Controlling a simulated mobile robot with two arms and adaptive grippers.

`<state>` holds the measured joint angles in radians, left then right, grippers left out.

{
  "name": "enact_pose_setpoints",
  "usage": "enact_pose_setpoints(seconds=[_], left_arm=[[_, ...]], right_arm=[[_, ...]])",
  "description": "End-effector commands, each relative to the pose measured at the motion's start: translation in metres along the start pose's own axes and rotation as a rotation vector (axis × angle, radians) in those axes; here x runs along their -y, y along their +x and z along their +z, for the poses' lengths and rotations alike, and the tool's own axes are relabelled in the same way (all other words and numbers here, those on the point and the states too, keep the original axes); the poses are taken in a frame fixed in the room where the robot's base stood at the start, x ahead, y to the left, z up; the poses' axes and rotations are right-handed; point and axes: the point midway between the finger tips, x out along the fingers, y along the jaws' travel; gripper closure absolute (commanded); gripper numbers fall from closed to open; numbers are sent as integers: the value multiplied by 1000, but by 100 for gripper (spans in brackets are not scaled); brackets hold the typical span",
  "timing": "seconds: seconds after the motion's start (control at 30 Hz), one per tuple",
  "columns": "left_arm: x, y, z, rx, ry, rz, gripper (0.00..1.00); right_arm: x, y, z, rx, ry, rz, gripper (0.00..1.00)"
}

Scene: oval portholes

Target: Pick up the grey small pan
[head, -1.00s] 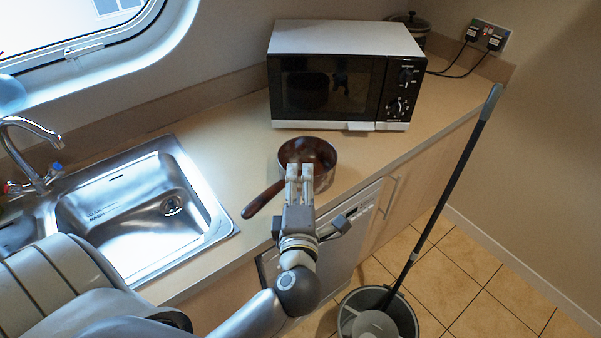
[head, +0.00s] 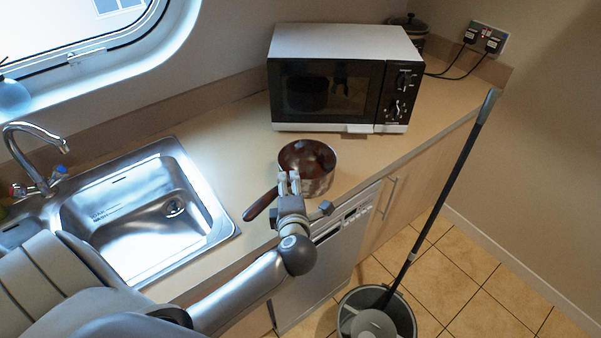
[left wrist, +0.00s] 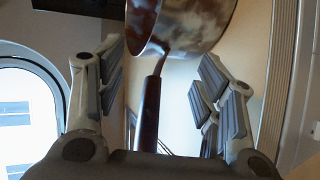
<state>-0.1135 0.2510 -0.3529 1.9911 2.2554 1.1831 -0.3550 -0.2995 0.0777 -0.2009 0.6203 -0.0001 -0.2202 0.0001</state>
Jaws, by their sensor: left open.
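The grey small pan (head: 316,183) stands upright on the counter in front of the microwave. It has a mottled grey outside, a brown inside and a dark brown handle (head: 261,204) pointing to the lower left. My left gripper (head: 289,182) is at the pan's near side, over the start of the handle, and hides part of both. In the left wrist view the pan (left wrist: 195,22) is at the top and its handle (left wrist: 148,112) runs down between the open fingers of my left gripper (left wrist: 163,88). The fingers look clear of the handle. My right gripper is not in view.
A microwave (head: 325,90) stands behind the pan. A steel sink (head: 140,215) with a tap (head: 35,155) is to the left. A mop (head: 445,195) leans on the counter edge from a bucket (head: 400,312) on the floor. The counter (head: 235,130) left of the microwave is clear.

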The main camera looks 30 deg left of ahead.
Motion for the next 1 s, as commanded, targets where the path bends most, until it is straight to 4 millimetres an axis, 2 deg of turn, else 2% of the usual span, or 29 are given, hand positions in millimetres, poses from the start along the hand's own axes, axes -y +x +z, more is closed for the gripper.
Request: enact_pose_setpoints(seconds=[0.03, 0.2, 0.47, 0.57, 0.93, 1.0], left_arm=[[-4, 7, -2, -3, 4, 2, 39], [-1, 23, -1, -1, 2, 0, 39], [0, 25, -1, 0, 0, 0, 39], [0, 25, -1, 0, 0, 0, 49], [0, 25, -1, -1, 1, -2, 96], [1, 25, -1, -1, 1, -4, 100]], right_arm=[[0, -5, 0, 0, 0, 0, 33], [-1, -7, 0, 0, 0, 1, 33], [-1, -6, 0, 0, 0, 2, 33], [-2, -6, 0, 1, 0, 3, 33], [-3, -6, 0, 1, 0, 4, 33], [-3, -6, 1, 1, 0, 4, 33]])
